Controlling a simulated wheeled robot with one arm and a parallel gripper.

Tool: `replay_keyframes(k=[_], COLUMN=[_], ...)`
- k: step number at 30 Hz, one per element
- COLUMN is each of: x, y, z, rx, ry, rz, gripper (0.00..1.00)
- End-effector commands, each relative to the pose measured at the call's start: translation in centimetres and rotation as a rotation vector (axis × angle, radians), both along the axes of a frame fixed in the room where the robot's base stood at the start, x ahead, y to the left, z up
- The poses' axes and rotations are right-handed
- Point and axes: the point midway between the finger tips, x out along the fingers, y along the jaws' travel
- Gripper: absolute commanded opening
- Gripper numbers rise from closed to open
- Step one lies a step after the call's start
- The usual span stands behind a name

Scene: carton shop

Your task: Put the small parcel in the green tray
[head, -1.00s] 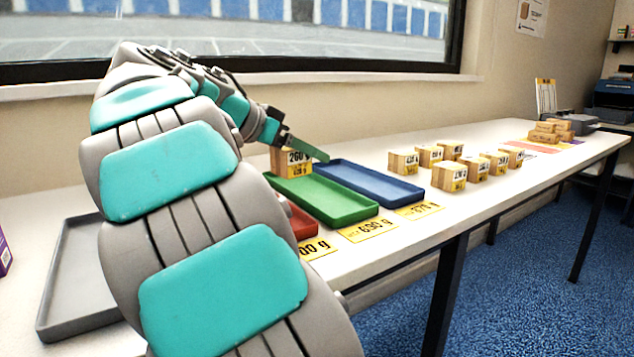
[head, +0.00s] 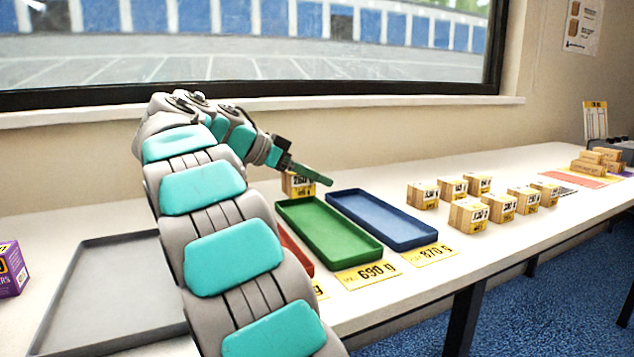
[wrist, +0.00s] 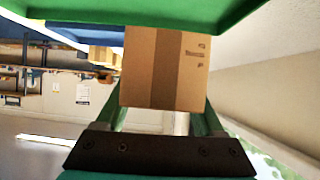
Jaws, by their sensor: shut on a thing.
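The small parcel (head: 297,187) is a brown carton with a yellow and white weight label. It is at the far left end of the green tray (head: 372,256), and I cannot tell in the head view whether it is over the tray or just behind it. My gripper (head: 308,173) is shut on the parcel, with a green finger across its top. In the wrist view the parcel (wrist: 165,70) sits between my fingers (wrist: 165,122), with the green tray (wrist: 230,14) across the top of the picture. The green tray's visible floor is empty.
An empty blue tray (head: 385,222) stands right of the green one. A red tray (head: 297,252) is partly hidden by my arm. A grey tray (head: 105,300) lies at left. Several labelled cartons (head: 468,215) stand on the table farther right. Yellow weight cards (head: 368,275) line the front.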

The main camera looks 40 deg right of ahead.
Motion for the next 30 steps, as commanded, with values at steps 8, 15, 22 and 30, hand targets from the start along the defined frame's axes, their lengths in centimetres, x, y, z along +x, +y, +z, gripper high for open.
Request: replay_keyframes(k=[8,15,22,30], x=[2.2,2.2,2.1,2.2], y=[-2.6,-2.6,-2.7,-2.7], z=[-0.2,-1.9,-3.6,-3.7], rx=[-0.001,0.000,0.000,-0.001], ry=[-0.002,0.003,0.000,-0.003], rz=[0.002,0.001,0.001,0.002], gripper=[0.00,0.00,0.00,0.00])
